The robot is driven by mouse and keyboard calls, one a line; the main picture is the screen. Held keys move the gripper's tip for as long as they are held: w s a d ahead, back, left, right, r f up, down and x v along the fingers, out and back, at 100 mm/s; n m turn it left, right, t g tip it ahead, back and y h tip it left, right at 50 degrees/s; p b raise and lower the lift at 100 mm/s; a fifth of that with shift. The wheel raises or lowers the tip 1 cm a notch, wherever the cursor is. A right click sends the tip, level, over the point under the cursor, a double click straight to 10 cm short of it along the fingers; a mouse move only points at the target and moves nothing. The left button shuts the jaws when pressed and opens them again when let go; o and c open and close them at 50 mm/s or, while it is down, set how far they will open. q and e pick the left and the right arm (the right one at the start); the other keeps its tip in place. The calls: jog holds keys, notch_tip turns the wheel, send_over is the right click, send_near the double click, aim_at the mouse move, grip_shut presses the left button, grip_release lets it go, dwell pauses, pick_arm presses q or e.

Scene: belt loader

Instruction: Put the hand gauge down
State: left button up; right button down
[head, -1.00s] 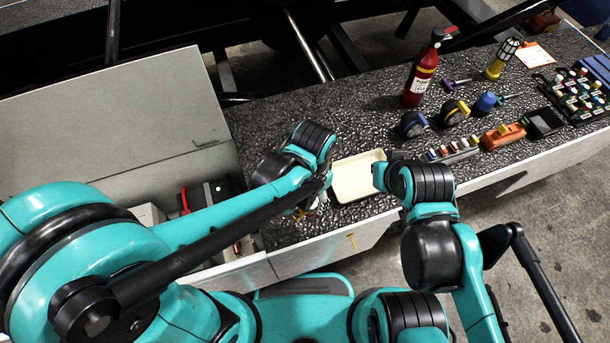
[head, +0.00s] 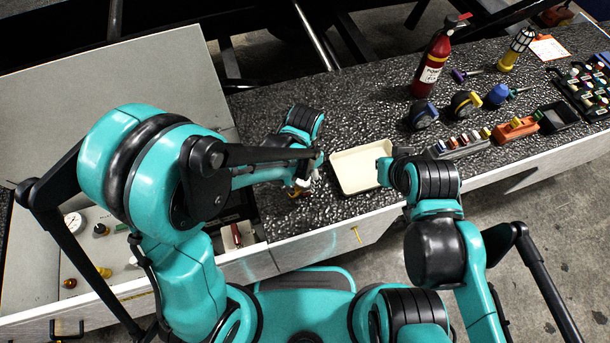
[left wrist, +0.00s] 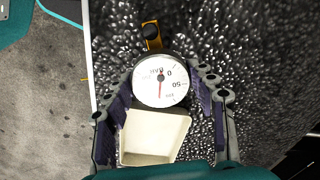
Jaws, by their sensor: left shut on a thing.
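My left gripper (left wrist: 160,105) is shut on the hand gauge (left wrist: 160,82), which has a round white dial, a black rim and an orange-yellow piece at its far end. In the head view my left gripper (head: 304,183) is over the dark speckled bench top (head: 345,110), just left of the cream tray (head: 362,168). The gauge is mostly hidden by the gripper there. I cannot tell whether it touches the bench. My right gripper (head: 387,168) is at the tray's right edge; its fingers are too unclear to tell whether they are open.
A red fire extinguisher (head: 433,60), tape measures, a yellow torch (head: 516,48) and an orange block (head: 515,129) stand to the right. A pale surface at the left carries another white dial (head: 73,222) and small knobs. Bare bench lies behind the tray.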

pick_arm(q)
jog(key=o, duration=1.5)
jog(key=shift+f, duration=0.1)
jog(key=shift+o, duration=0.2)
jog(key=shift+r, duration=0.4)
notch_tip(320, 180, up, 12)
jog(key=f+p, duration=0.1)
jog(key=p, duration=0.3)
jog(key=s+a+r+n+t, duration=0.2)
jog(key=a+r+n+t, duration=0.1)
jog(key=a, duration=0.6)
jog(key=s+a+r+n+t, duration=0.3)
jog(key=a+r+n+t, duration=0.1)
jog(key=a+n, duration=0.3)
jog(key=shift+a+r, duration=0.65)
jog(key=shift+a, duration=0.25)
